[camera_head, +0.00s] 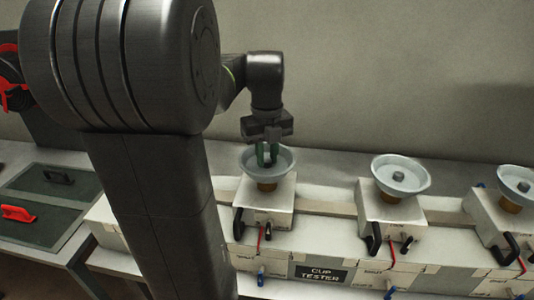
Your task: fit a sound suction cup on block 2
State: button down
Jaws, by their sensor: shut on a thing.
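My gripper (266,155) points down into the leftmost grey suction cup (283,169). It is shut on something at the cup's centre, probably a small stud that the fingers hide. This cup sits over an orange-brown collar on a white block (250,210). A second grey cup (413,179) with a dark central stud sits on the middle block (374,203). A third cup (510,183) sits on the right block (482,212), cut by the picture edge. No block numbers are readable, and I cannot tell which cup is sound.
A white bench front carries a "CUP TESTER" label (321,274), with black levers, red hoses and blue taps along it. At the left are dark panels with a black handle (58,177) and a red handle (18,214). My arm's large links cover the left middle.

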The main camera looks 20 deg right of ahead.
aim_at(267, 160)
jog(key=shift+f, duration=0.3)
jog(key=c, duration=1.5)
grip_release()
jog(key=shift+c, duration=0.2)
notch_tip(267, 160, up, 6)
jog(key=p, duration=0.5)
jog(key=shift+r+p, duration=0.7)
jog(key=shift+r, duration=0.6)
notch_tip(267, 160, up, 2)
jog(key=shift+r, duration=0.25)
jog(key=shift+f, duration=0.1)
notch_tip(267, 160, down, 9)
jog(key=b, duration=0.5)
